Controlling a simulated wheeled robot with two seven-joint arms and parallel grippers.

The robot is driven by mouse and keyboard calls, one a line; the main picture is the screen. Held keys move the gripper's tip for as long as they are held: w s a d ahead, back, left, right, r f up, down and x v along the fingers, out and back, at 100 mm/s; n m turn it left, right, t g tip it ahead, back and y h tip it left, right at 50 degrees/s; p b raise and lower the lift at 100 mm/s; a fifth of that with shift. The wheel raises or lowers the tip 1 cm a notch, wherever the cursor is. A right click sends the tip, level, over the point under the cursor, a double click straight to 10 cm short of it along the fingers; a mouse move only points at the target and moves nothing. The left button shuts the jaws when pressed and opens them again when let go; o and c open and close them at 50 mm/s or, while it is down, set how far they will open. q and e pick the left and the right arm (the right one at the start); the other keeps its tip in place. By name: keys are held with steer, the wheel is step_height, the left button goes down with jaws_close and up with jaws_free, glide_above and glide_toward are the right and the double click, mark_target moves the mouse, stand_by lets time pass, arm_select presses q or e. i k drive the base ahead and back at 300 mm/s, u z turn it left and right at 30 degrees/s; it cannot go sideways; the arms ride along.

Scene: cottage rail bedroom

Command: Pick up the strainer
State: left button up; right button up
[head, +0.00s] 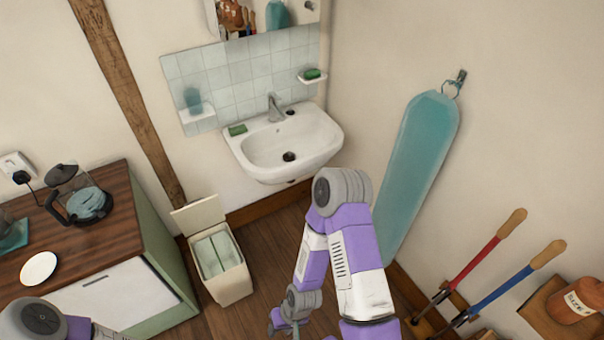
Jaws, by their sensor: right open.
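No strainer can be made out for certain. A small dark round piece (289,156) sits at the bottom of the white sink (322,135); I cannot tell whether it is the strainer or the drain. Another small dark round spot (290,113) is on the sink's back ledge, right of the tap. My right gripper (284,329) is at the bottom edge, low over the floor, well below and apart from the sink. It is open, and its tips are partly cut off by the frame. Only part of my left arm shows at the bottom left; its gripper is out of view.
A wooden counter (110,232) with a glass coffee pot (82,198) and white disc (39,268) stands left. An open bin (233,284) stands below the sink. An ironing board (417,160) hangs right, near long-handled tools (484,261). Green soap (238,129) lies on the sink.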

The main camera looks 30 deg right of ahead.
mark_target(289, 156)
steer(key=u, duration=0.2)
steer(key=k, duration=0.3)
steer(key=z, duration=1.6)
steer(key=i, duration=1.6)
steer(key=u, duration=0.6)
